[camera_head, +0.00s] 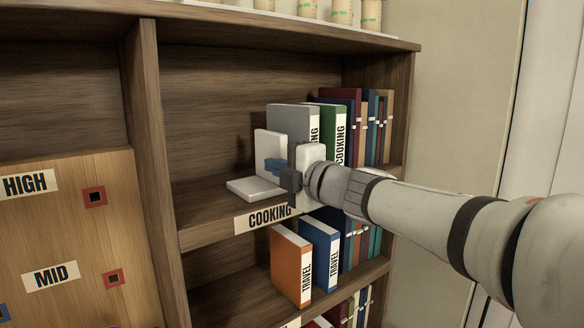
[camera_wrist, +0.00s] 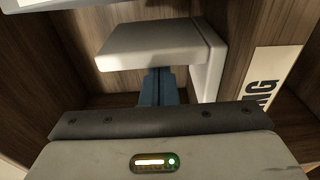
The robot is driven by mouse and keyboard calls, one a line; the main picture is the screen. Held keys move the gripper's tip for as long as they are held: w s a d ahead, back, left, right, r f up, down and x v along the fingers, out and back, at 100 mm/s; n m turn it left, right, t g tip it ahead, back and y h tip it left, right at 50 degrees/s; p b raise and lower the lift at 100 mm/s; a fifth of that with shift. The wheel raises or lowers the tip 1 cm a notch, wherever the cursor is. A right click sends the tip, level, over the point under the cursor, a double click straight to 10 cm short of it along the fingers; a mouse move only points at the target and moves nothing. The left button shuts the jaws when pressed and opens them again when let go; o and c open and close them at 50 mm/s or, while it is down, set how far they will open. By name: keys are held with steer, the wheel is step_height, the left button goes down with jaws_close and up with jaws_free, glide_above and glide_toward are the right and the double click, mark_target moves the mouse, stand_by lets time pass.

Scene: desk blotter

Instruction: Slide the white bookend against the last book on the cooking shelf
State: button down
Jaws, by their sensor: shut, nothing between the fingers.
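The white bookend (camera_head: 254,188) stands on the cooking shelf, its base flat and its upright plate on edge. A grey book (camera_head: 290,117) and a green book (camera_head: 334,120) marked COOKING stand upright to its right. My gripper (camera_head: 274,167) is in front of the upright plate, its blue fingers shut and empty. In the wrist view the shut fingers (camera_wrist: 159,86) point at the bookend's plate (camera_wrist: 150,46), beside its base (camera_wrist: 207,62). I cannot tell whether they touch the plate. My gripper's body partly hides the grey book and the bookend's right side.
The COOKING label (camera_head: 268,217) is on the shelf's front edge. More books (camera_head: 372,125) stand at the shelf's right end. The shelf is clear left of the bookend, up to the wooden divider (camera_head: 150,150). Travel books (camera_head: 291,264) stand on the shelf below.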

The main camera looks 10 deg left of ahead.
stand_by(0.3)
steer(key=shift+w+d+p, duration=0.15)
steer(key=shift+w+d, duration=0.1)
steer(key=shift+w, duration=0.4)
steer(key=shift+w+d+p, duration=0.15)
steer(key=shift+w+d, duration=0.1)
steer(key=shift+w, duration=0.4)
steer(key=shift+s, duration=0.1)
steer(key=shift+s, duration=0.1)
